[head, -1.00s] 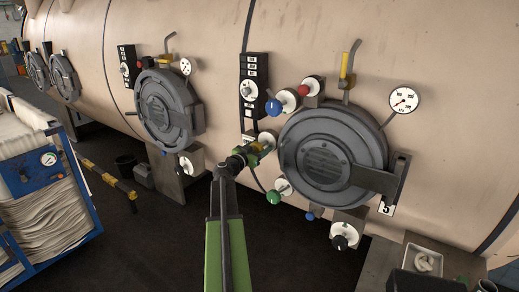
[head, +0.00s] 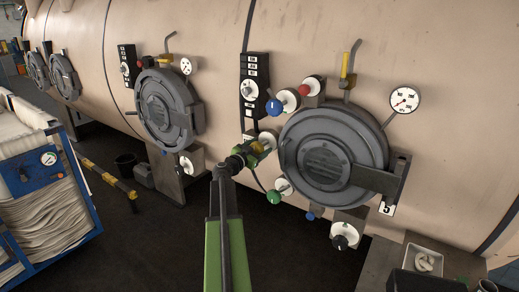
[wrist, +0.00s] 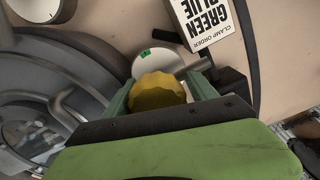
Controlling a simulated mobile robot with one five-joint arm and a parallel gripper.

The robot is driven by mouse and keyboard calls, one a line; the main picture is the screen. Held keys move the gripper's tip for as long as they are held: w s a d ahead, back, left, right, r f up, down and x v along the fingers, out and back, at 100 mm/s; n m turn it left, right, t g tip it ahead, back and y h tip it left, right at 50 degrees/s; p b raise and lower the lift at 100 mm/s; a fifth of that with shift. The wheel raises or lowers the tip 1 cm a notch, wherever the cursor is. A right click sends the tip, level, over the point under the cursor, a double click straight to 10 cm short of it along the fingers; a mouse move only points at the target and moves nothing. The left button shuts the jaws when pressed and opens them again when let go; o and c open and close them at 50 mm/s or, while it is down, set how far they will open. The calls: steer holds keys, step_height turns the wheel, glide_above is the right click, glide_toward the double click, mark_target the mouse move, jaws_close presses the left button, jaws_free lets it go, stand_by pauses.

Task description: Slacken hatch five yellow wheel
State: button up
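Hatch five is the large round grey door (head: 318,165) at right in the head view, with a "5" plate (head: 386,208) below it. The yellow wheel (wrist: 157,92) sits at the door's left side in front of a white disc with a green mark (wrist: 148,60). In the head view it is mostly hidden by my gripper (head: 250,152). In the wrist view my gripper (wrist: 160,88) has one green finger on each side of the yellow wheel, and both look pressed against its rim.
Around the door are a blue wheel (head: 274,107), a red wheel (head: 304,90), a green wheel (head: 274,197) and a black knob (head: 339,242). A gauge (head: 405,99) stands out upper right. A "clamp order" card (wrist: 208,22) is near the gripper.

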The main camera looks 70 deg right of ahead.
steer(key=shift+o, duration=1.1)
steer(key=shift+s, duration=0.1)
steer(key=v, duration=1.7)
steer(key=shift+a, duration=0.25)
